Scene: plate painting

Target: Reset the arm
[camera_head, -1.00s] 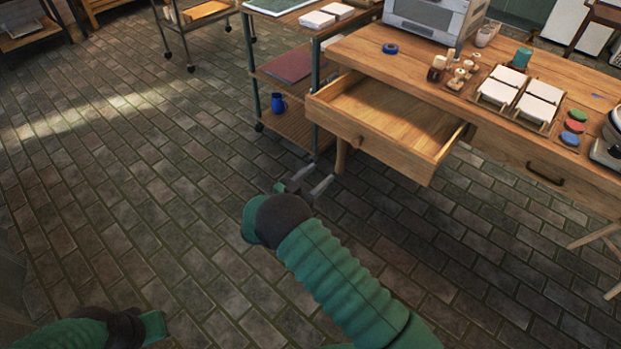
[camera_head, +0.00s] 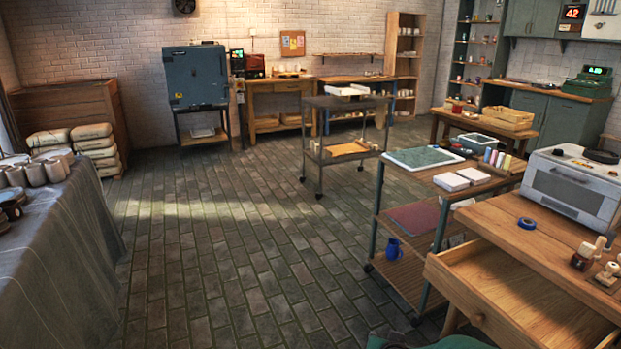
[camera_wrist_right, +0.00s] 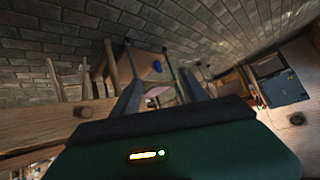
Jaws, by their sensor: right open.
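My right gripper (camera_wrist_right: 163,90) shows in the right wrist view with its two grey fingers spread apart and nothing between them. It is in the air, and the floor and a shelf cart appear beyond it. In the head view only a bit of my green right arm shows at the bottom edge; its gripper is out of that view. My left gripper is in neither current view. The open, empty drawer (camera_head: 505,290) of the wooden worktable (camera_head: 545,240) is at the lower right of the head view.
The shelf cart (camera_head: 415,212) with a blue jug (camera_head: 393,249) stands beside the worktable. A white oven (camera_head: 572,185) sits on the worktable. A cloth-covered table (camera_head: 70,250) with pots is at the left. A wheeled cart (camera_head: 345,103) stands further back. The brick floor (camera_head: 235,270) between is clear.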

